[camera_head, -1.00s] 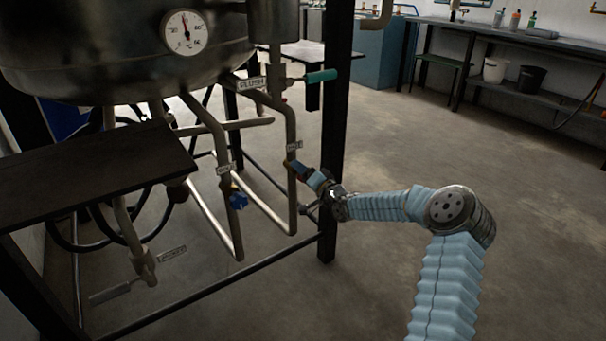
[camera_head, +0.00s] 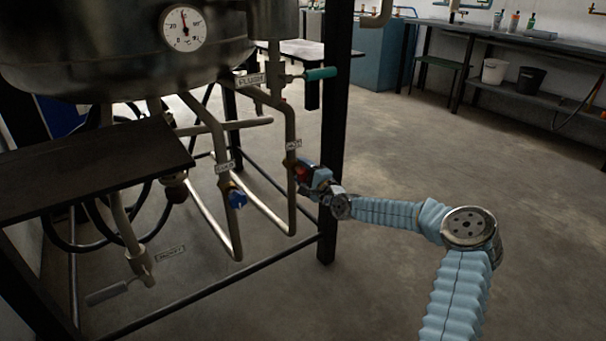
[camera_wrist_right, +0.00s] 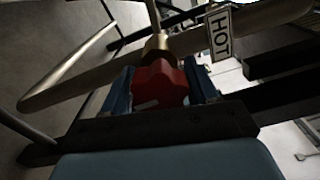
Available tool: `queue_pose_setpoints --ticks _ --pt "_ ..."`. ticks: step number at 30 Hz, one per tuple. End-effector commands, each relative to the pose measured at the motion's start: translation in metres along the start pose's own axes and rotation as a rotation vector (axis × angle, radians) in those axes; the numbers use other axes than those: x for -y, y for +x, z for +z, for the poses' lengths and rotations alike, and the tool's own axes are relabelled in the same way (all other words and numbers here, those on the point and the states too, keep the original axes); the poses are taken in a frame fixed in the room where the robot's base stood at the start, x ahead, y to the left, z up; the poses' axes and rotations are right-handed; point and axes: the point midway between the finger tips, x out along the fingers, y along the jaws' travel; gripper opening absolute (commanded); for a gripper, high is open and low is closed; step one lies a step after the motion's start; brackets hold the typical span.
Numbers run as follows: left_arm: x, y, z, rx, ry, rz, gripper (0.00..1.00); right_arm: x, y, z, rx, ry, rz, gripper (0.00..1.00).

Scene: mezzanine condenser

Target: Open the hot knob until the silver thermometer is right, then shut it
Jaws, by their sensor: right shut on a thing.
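The hot knob is red and sits on a pipe under the vessel; it shows in the head view (camera_head: 302,171) and large in the right wrist view (camera_wrist_right: 160,84), with a pale mark on its face. A HOT tag (camera_wrist_right: 220,35) hangs beside it. My right gripper (camera_head: 308,174) is shut on the red knob, one finger on each side (camera_wrist_right: 161,92). The thermometer (camera_head: 184,29) is a round white dial with a silver rim on the vessel; its needle points nearly straight up, slightly left. My left gripper is not in view.
The blue cold knob (camera_head: 237,199) is on the pipe to the left. A teal lever (camera_head: 320,74) by the FLUSH tag is above. A dark shelf (camera_head: 90,175) juts in at the left, and a black frame post (camera_head: 334,130) stands behind my right wrist. The floor at right is clear.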

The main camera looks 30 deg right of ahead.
Motion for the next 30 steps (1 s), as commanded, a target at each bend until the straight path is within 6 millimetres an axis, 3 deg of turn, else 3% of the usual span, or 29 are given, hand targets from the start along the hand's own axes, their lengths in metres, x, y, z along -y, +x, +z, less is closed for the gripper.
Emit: queue_pose_setpoints --ticks 21,22,26,30 --pt "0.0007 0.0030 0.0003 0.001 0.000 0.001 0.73 -0.0019 -0.0005 -0.0013 -0.002 0.082 0.003 0.28" --pt "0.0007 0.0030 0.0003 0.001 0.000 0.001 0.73 -0.0019 -0.0005 -0.0013 -0.002 0.082 0.003 0.60" --pt "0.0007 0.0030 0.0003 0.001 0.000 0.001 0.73 -0.0016 -0.0004 -0.0010 -0.002 0.081 0.002 0.79" --pt "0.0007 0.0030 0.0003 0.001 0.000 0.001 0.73 -0.0011 -0.0002 -0.0006 -0.001 0.080 0.001 0.79"
